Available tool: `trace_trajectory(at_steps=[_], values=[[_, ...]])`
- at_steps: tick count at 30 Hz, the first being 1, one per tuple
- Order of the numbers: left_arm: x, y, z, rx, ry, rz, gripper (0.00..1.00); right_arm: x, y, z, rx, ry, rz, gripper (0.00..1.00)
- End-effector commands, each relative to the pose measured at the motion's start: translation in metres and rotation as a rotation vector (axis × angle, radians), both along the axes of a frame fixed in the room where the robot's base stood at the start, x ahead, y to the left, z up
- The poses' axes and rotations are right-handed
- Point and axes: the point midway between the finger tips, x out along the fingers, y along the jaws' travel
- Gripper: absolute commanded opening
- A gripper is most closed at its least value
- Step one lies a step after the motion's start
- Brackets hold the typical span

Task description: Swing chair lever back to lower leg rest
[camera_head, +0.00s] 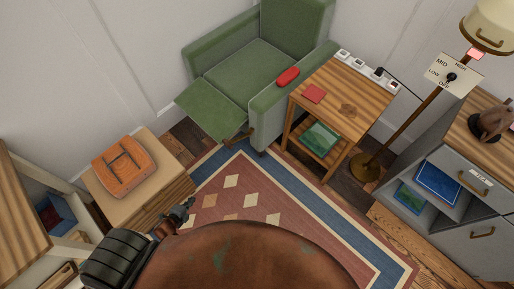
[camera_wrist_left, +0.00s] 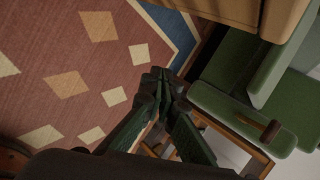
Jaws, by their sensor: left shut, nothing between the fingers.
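The green armchair (camera_head: 245,72) stands against the wall in the head view, its leg rest (camera_head: 214,108) raised and stretched out in front. A short brown bar (camera_head: 238,138) shows low beside the leg rest and the front of the near armrest; it looks like the lever, but I cannot be sure. My left gripper (camera_head: 187,208) is shut and empty over the rug, apart from the chair. In the left wrist view its closed fingers (camera_wrist_left: 160,77) point toward the rug's edge, with the green chair (camera_wrist_left: 240,110) to the right. My right gripper is not in view.
A wooden side table (camera_head: 345,100) stands close to the chair's near armrest, where a red object (camera_head: 288,77) lies. A floor lamp (camera_head: 400,125) and grey cabinet (camera_head: 455,235) stand right.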

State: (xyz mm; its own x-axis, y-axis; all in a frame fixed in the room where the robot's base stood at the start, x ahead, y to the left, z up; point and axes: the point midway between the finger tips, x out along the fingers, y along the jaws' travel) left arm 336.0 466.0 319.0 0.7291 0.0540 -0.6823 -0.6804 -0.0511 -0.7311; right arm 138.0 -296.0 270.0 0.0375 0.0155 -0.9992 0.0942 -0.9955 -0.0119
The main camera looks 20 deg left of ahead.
Motion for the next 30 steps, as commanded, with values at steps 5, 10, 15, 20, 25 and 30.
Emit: trace_trajectory(at_steps=[5,10,15,20,25,30], values=[[0.090,0.013,0.044,0.475,-0.243,-0.481,0.00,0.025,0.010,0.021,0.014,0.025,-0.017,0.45],[0.138,-0.001,0.091,0.921,-0.435,-0.853,0.00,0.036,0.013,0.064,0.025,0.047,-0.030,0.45],[0.157,-0.019,0.119,1.228,-0.558,-1.077,0.00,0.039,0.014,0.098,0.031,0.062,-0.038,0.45],[0.162,-0.027,0.131,1.347,-0.605,-1.157,0.00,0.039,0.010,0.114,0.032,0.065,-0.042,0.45],[0.163,-0.028,0.135,1.360,-0.611,-1.163,0.00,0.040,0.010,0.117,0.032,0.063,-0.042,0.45],[0.163,-0.028,0.134,1.358,-0.610,-1.161,0.00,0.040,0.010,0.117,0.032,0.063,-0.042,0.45]])
